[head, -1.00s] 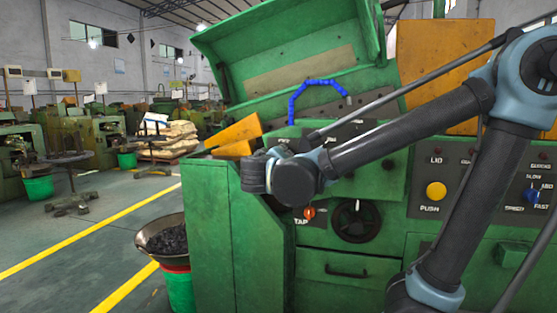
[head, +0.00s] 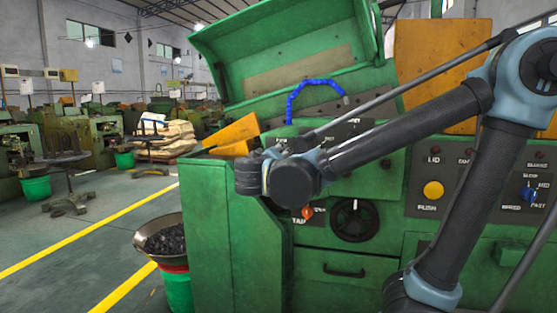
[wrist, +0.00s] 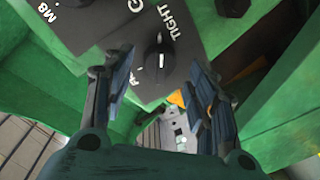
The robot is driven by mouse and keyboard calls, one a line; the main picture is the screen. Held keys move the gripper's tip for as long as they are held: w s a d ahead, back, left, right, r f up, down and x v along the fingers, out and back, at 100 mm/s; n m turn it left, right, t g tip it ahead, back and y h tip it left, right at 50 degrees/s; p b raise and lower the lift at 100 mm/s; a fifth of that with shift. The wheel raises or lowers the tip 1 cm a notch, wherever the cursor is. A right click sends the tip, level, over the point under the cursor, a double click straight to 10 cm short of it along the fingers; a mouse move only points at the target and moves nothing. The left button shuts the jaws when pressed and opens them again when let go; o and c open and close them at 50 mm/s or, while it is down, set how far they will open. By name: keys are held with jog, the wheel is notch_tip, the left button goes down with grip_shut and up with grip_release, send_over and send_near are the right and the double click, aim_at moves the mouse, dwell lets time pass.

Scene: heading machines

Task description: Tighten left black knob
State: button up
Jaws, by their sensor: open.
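In the wrist view a round black knob (wrist: 158,62) with a pale pointer line sits on a dark grey panel (wrist: 85,22), below the word TIGHT. My gripper (wrist: 161,78) is open and empty. In this view its two fingers stand left and right of the knob, apart from it; the depth between them is unclear. In the head view the end of my arm is in front of the green machine (head: 235,235), near its upper left corner. My fingers and this knob are hidden there behind my arm.
Lower on the machine are a large black dial (head: 355,222) and a small orange knob (head: 307,213). A yellow button (head: 433,190) and blue knob (head: 529,194) are to the right. A raised green lid (head: 285,50) is above. A bowl of dark parts (head: 165,240) stands left.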

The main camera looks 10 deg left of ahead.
jog(key=s, duration=0.9)
jog(key=shift+s+a+r, duration=0.2)
jog(key=shift+s+r, duration=0.1)
jog(key=shift+s, duration=0.1)
